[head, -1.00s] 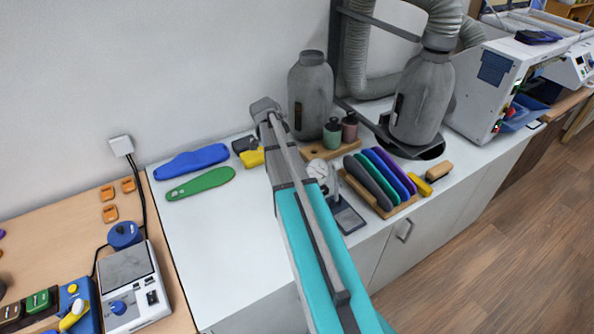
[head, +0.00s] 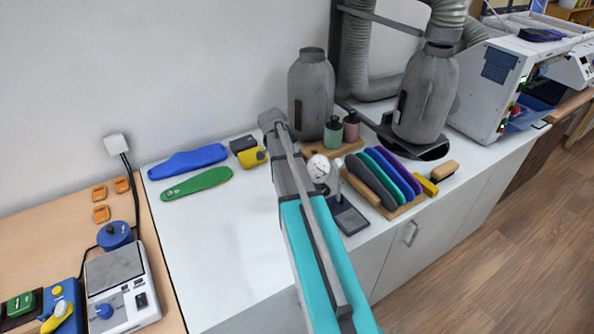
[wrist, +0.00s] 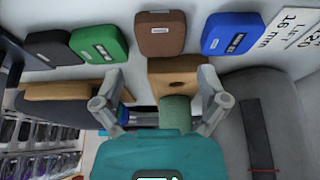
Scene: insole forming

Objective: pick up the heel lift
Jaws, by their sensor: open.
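Several blocks that look like heel lifts show along the top of the wrist view: a black one (wrist: 50,48), a green one (wrist: 99,43), a brown one (wrist: 160,33) and a blue one (wrist: 232,33), with white labels. I cannot tell which one the task means. My gripper (wrist: 160,95) is open in the wrist view, its two fingers spread below the brown block. The fingers hold nothing that I can see. In the head view the gripper is largely hidden by my arm; a yellow block (head: 252,158) and a black block (head: 242,144) lie to its left.
A grey bottle-shaped vessel (wrist: 275,125) stands close to the right finger. Blue (head: 188,160) and green (head: 196,184) insoles lie left. The white bench (head: 215,250) is clear towards the front.

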